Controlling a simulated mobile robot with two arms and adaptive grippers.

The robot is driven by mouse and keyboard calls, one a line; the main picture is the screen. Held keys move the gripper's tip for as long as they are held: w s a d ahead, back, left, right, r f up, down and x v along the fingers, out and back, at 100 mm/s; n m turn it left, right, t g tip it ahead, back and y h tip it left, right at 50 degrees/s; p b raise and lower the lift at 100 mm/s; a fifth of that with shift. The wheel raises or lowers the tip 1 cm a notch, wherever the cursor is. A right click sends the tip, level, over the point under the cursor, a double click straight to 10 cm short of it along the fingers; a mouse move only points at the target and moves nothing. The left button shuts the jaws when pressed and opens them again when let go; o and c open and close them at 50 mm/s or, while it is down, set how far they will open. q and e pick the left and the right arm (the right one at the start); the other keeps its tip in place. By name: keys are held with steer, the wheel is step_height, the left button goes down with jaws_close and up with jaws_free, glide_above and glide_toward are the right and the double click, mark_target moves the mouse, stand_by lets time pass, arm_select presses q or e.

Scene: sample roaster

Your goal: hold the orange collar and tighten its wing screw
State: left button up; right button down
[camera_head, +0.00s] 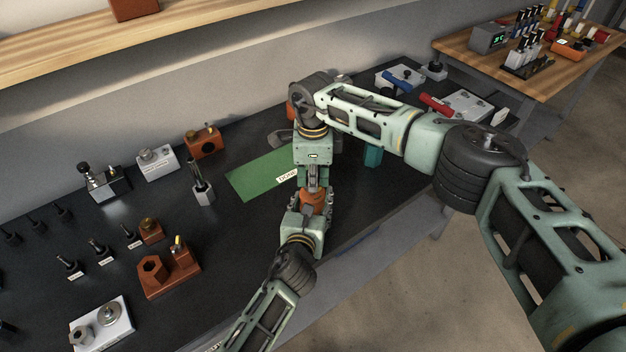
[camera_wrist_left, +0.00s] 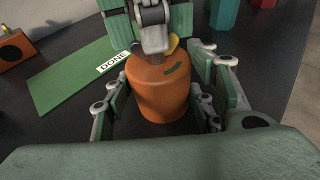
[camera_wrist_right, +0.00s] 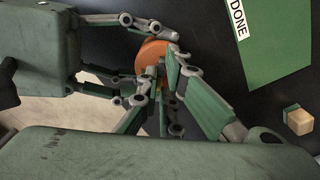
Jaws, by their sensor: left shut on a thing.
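The orange collar (camera_wrist_left: 160,94) is upright between the fingers of my left gripper (camera_wrist_left: 158,108), which is shut on it. In the head view the collar (camera_head: 312,201) is small and partly covered by both grippers. A yellow wing screw (camera_wrist_left: 172,45) shows on top of the collar at its far side, mostly hidden. My right gripper (camera_head: 314,184) comes in from the far side, with its fingertips at the wing screw. In the right wrist view its fingers come close together over the collar (camera_wrist_right: 151,56); whether they grip the screw is hidden.
A green mat (camera_head: 255,178) with a DONE label lies beside the grippers on the black bench. A teal block (camera_head: 373,156) stands to their right. Orange blocks (camera_head: 168,271) and small tools stand on the left. The bench front edge is close by.

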steer(key=shift+m, duration=1.6)
steer(key=c, duration=1.9)
jaws_free()
steer(key=shift+c, duration=0.2)
steer(key=shift+r, duration=0.1)
step_height(320, 180, up, 12)
steer(key=shift+c, duration=0.2)
